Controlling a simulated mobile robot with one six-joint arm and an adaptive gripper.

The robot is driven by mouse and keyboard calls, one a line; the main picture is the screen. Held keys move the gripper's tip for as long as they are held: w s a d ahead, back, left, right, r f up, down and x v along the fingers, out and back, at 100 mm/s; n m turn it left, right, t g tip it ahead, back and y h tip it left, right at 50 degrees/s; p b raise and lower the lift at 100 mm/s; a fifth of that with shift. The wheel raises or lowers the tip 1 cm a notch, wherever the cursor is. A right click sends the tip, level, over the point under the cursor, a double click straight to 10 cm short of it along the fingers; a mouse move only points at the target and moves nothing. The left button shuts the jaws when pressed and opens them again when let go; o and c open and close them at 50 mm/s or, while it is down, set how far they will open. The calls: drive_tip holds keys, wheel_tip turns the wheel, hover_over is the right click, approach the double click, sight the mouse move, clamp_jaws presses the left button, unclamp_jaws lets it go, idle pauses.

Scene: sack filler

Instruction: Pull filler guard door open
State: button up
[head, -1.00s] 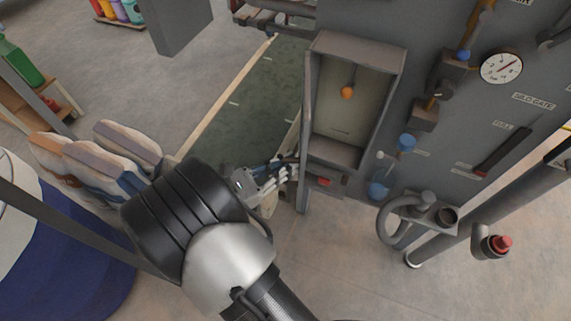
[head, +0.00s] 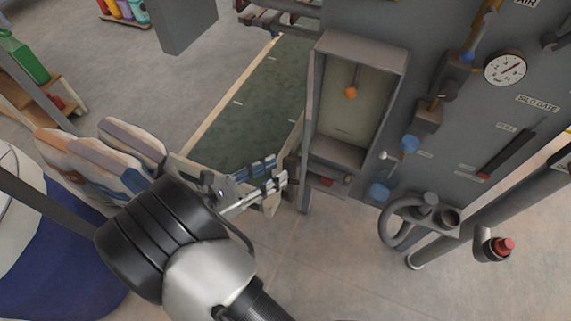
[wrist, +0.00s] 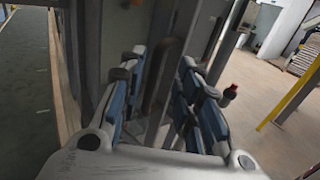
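The sack filler has a grey-framed recess (head: 353,105) whose front shows open in the head view, with an orange ball on a rod inside. A narrow grey upright panel (head: 309,130) stands along its left side, seen nearly edge-on. It looks like the guard door, but I cannot be sure of its angle. My gripper (head: 281,173) is just left of that panel's lower part. In the wrist view my gripper (wrist: 164,92) has its two blue-padded fingers apart. Grey uprights show in the gap behind them; I see no grip on anything.
A green conveyor (head: 250,110) with pale rails runs behind my gripper. Filled sacks (head: 105,160) lie at left. The floor in front is clear.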

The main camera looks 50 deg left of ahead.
drive_tip(key=v, duration=0.7)
drive_tip(key=shift+f, duration=0.25)
drive_tip(key=shift+a, duration=0.1)
drive_tip(key=shift+w, duration=0.15)
